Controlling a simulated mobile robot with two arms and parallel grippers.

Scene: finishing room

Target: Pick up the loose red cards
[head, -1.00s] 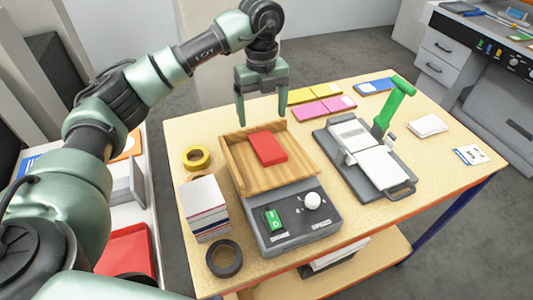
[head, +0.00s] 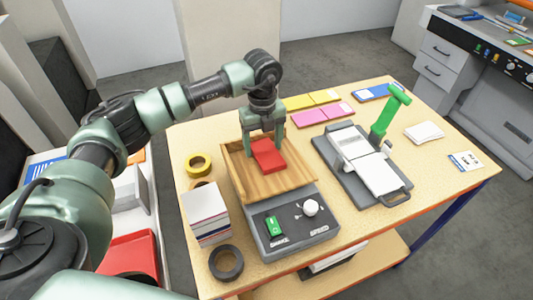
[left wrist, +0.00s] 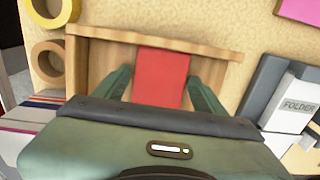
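The loose red cards (head: 268,158) lie as a small stack in the wooden tray (head: 290,183) of a grey machine on the table. My left gripper (head: 264,151) is low over the tray, its fingers pointing down on either side of the cards. In the left wrist view the red cards (left wrist: 161,78) show between the two open fingers (left wrist: 160,80), with a narrow gap on the left side; contact on the right is hard to tell. The gripper body hides the near part of the cards there. My right gripper is in neither view.
A stack of paper (head: 205,211), a yellow tape roll (head: 198,165) and a black roll (head: 226,262) stand left of the machine. A grey folding device with a green handle (head: 390,112) stands right. Pink cards (head: 309,118) lie behind.

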